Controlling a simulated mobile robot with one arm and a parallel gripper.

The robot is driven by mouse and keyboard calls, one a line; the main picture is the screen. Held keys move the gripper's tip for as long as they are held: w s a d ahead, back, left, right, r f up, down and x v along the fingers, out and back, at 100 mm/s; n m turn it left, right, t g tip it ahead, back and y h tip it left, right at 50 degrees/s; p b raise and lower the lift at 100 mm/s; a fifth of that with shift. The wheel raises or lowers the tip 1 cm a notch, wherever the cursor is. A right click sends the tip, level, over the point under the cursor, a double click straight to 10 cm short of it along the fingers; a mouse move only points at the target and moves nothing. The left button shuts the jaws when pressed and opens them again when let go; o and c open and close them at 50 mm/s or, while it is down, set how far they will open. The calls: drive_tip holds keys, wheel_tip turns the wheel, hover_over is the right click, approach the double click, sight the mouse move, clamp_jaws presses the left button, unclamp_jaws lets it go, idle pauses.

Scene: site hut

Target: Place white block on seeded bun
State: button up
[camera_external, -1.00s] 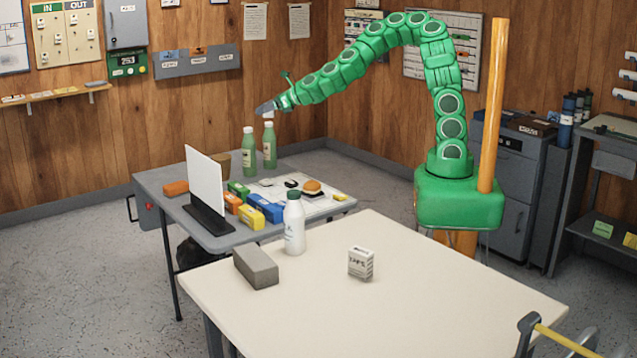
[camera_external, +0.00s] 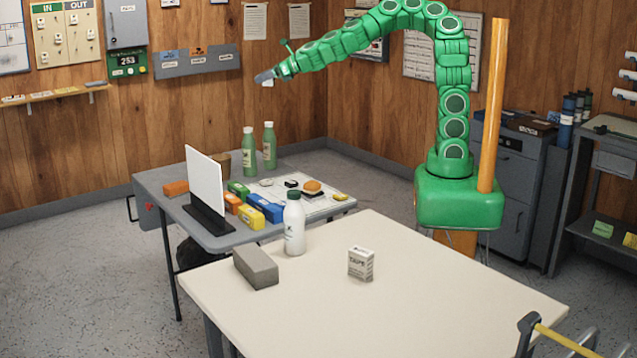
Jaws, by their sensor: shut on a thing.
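The seeded bun (camera_external: 312,185) is small, round and golden-brown. It sits on a pale mat (camera_external: 322,206) on the grey table at the back. My gripper (camera_external: 265,77) is raised high above that table, up and to the left of the bun and well apart from it.
Two green bottles (camera_external: 249,152) stand behind the mat. A white upright panel (camera_external: 204,182) and several coloured boxes (camera_external: 264,208) stand on the grey table (camera_external: 176,205). A white bottle (camera_external: 294,225), grey brick (camera_external: 256,268) and tape box (camera_external: 361,264) stand on the front table.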

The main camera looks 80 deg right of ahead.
sight(273, 84)
drive_tip(key=shift+s+a+f+n+y, duration=0.25)
drive_tip(key=shift+s+f+n+y, duration=0.15)
drive_tip(key=shift+f+n+y, duration=0.15)
drive_tip(key=shift+s+a+f+n+y, duration=0.25)
drive_tip(key=shift+s+f+n+y, duration=0.2)
drive_tip(key=shift+y, duration=0.2)
drive_tip(key=shift+s+a+f+n+y, duration=0.3)
drive_tip(key=shift+s+f+n+y, duration=0.1)
drive_tip(key=shift+s+n+y, duration=0.25)
drive_tip(key=shift+s+a+r+n+g+y, duration=0.75)
drive_tip(key=shift+s+a+n+g+y, duration=0.6)
drive_tip(key=shift+s+n+g+y, duration=1.6)
drive_tip(key=shift+s+a+r+n+g+y, duration=0.75)
drive_tip(key=shift+s+a+n+g+y, duration=0.95)
drive_tip(key=shift+s, duration=2.45)
drive_tip(key=shift+n+t+h, duration=0.3)
drive_tip(key=shift+n+t, duration=0.1)
drive_tip(key=shift+t, duration=0.05)
drive_tip(key=f, duration=3.3)
drive_tip(key=shift+d+f, duration=0.35)
drive_tip(key=o, duration=1.1)
drive_tip(key=shift+f, duration=0.1)
